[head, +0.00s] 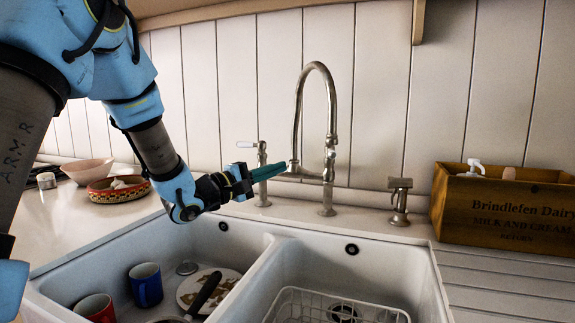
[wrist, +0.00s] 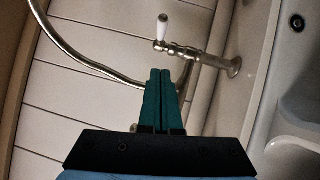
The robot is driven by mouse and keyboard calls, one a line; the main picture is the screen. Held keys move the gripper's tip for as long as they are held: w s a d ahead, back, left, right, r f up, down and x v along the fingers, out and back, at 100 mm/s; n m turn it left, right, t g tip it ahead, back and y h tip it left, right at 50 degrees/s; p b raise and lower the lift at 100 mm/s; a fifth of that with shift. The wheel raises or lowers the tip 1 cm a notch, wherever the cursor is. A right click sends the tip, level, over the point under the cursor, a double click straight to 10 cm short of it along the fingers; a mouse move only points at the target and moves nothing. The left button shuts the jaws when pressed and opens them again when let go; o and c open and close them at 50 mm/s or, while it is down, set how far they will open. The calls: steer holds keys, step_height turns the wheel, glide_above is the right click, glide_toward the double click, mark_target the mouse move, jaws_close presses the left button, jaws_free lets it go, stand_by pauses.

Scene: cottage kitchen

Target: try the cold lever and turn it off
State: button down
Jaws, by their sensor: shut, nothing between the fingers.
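A tap lever with a white handle (head: 246,144) sits on a metal pillar (head: 262,185) left of the tall curved spout (head: 330,100). The handle sticks out to the left. In the wrist view the white handle (wrist: 162,24) lies beyond my fingertips, with its metal stem (wrist: 186,53) close to them. My gripper (head: 282,168) is shut and empty, its teal fingers in front of the pillar and near the spout's mouth. Whether the fingers touch the tap, I cannot tell. No hot or cold mark is readable. I see no water running.
A short metal fitting (head: 399,200) stands right of the spout. A wooden crate (head: 510,215) is at the right. The double sink (head: 262,270) holds mugs (head: 146,285), a plate (head: 187,290) and a wire rack (head: 300,295). Bowls (head: 118,195) stand on the left counter.

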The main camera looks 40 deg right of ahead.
mark_target(331, 153)
steer(key=s+d+r+p, duration=0.2)
steer(key=d, duration=0.9)
steer(key=shift+s+p, duration=0.3)
steer(key=shift+p, duration=0.1)
steer(key=shift+s+n+t+b, duration=0.3)
steer(key=shift+t+b, duration=0.1)
steer(key=shift+t, duration=0.1)
